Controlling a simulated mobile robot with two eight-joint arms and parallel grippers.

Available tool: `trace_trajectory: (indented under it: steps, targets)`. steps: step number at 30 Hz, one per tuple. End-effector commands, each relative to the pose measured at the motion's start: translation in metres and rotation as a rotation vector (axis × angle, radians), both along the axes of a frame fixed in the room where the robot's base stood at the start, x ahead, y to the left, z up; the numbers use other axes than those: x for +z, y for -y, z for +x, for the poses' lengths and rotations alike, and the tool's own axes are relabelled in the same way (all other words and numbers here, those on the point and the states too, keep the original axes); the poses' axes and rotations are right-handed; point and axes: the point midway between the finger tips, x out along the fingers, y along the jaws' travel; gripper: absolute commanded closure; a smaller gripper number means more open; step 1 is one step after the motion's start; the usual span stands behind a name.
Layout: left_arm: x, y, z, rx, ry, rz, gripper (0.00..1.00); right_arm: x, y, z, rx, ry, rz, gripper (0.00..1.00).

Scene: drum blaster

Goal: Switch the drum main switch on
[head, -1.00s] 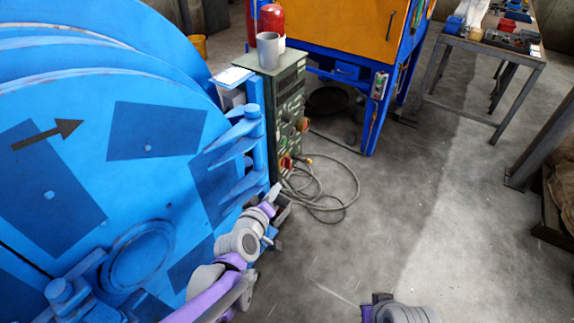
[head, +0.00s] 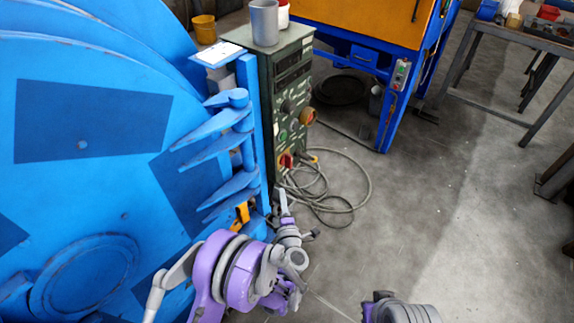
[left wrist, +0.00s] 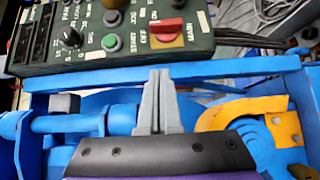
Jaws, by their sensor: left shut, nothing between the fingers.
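The drum main switch is a red rotary knob (left wrist: 167,30) on a yellow plate, with "MAIN" lettering beside it, on the green control panel. In the head view the red switch (head: 286,160) sits low on the front of the green cabinet (head: 285,75). My left gripper (head: 283,197) is shut and empty, a little below the switch and apart from it. In the left wrist view its closed fingertips (left wrist: 159,76) point towards the panel, below the knob, with a blue bar of the drum frame close by.
The blue drum machine (head: 90,125) with its hinges fills the left side. A grey cable (head: 345,190) lies coiled on the floor beside the cabinet. A grey cup (head: 264,22) stands on the cabinet. Open floor (head: 450,225) lies to the right.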

Motion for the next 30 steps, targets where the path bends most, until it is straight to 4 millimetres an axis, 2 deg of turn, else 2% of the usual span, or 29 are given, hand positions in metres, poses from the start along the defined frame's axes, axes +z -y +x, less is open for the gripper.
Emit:
trace_trajectory:
  steps: [8,13,17,26,30]
  targets:
    - [0.001,0.000,0.000,0.000,0.000,0.001,1.00,0.000,0.000,0.000,0.000,0.000,0.000,1.00]
    - [0.001,-0.003,0.012,0.001,0.001,0.003,1.00,0.000,0.000,0.000,0.000,0.000,0.000,1.00]
    - [0.000,-0.006,0.034,0.001,0.001,0.003,1.00,-0.001,0.000,0.000,0.000,0.000,0.000,1.00]
    - [0.000,-0.016,0.098,0.001,0.000,0.003,1.00,-0.007,0.000,0.001,0.000,-0.002,0.000,1.00]
    - [0.000,-0.003,0.116,-0.002,0.000,0.002,1.00,-0.010,0.000,0.001,0.000,-0.003,0.000,1.00]
